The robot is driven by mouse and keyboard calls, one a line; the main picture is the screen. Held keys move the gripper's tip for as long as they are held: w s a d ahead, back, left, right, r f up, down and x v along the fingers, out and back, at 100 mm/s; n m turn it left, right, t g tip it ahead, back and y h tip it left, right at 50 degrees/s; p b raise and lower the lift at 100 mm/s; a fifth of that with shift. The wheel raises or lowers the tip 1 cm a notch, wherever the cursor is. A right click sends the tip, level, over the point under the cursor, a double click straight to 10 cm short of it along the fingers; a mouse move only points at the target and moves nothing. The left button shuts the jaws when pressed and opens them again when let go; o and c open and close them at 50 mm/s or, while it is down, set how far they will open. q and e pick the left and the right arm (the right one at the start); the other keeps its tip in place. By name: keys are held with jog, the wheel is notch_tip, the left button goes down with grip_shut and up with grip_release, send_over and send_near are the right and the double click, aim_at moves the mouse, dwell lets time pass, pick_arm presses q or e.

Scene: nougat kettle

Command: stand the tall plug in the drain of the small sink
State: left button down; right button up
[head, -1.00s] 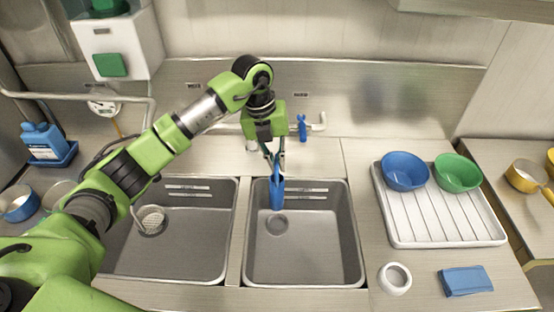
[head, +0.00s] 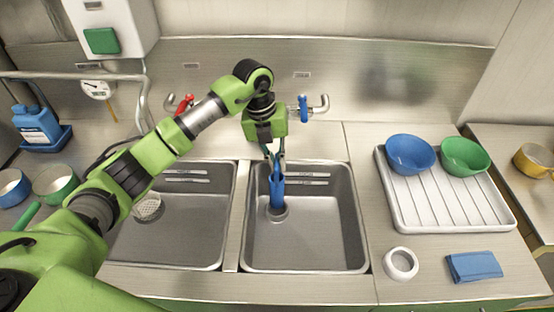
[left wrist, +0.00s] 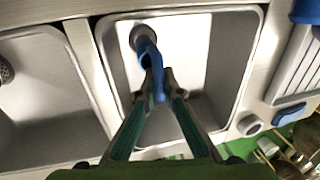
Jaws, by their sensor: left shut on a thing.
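The tall blue plug (head: 277,192) is upright over the drain (head: 284,215) of the right-hand sink (head: 320,245). Its lower end overlaps the drain ring in the head view; I cannot tell whether it is seated or just above. My left gripper (head: 273,154) reaches down from above and is shut on the plug's upper part. In the left wrist view the plug (left wrist: 149,52) runs from between my fingertips (left wrist: 157,88) to the drain, which it partly covers. My right gripper is not in view.
A left sink (head: 190,235) with a strainer (head: 148,207) lies beside it. Taps with a red handle (head: 185,103) and a blue handle (head: 303,108) stand behind. To the right are a white rack (head: 450,222) with two bowls, a white ring (head: 400,264) and a blue cloth (head: 474,266).

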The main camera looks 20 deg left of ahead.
pick_arm(q)
jog(key=shift+f+b, duration=0.9)
jog(key=shift+f, duration=0.65)
jog(key=shift+f+b, duration=0.4)
jog(key=shift+f, duration=0.25)
jog(key=c, duration=2.1)
grip_release()
jog(key=shift+r, duration=0.1)
notch_tip(320, 180, up, 12)
jog(key=a, duration=0.2)
jog(key=shift+s+a, duration=0.15)
jog(key=shift+s, duration=0.15)
